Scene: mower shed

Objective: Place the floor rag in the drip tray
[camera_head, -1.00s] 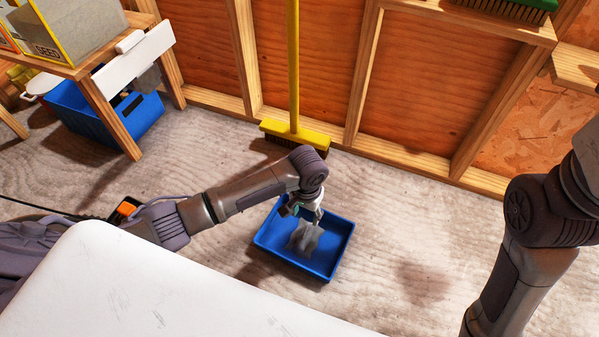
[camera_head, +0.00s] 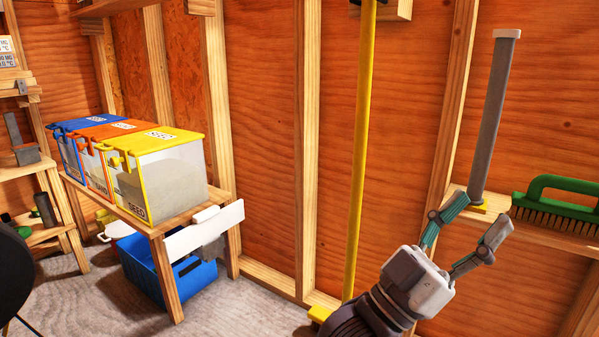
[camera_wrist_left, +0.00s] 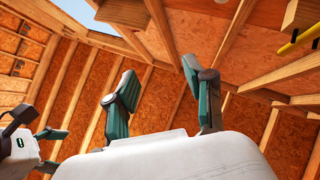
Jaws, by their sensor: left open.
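My left gripper (camera_head: 480,214) is raised in front of the wooden wall at the right of the head view, with its two teal-and-grey fingers spread and nothing between them. In the left wrist view its fingers (camera_wrist_left: 163,92) also stand apart, empty, against the roof and walls. Part of what looks like my right gripper (camera_wrist_left: 36,122) shows at the left edge of that view, too cut off to tell its state. Neither the floor rag nor the drip tray is in any view now.
A wooden bench (camera_head: 205,207) with several lidded bins stands at left, a blue crate (camera_head: 190,283) under it. A yellow broom (camera_head: 358,160) leans on the wall. A shelf (camera_head: 485,200) at right holds a grey tube (camera_head: 494,115) and a green brush (camera_head: 560,200).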

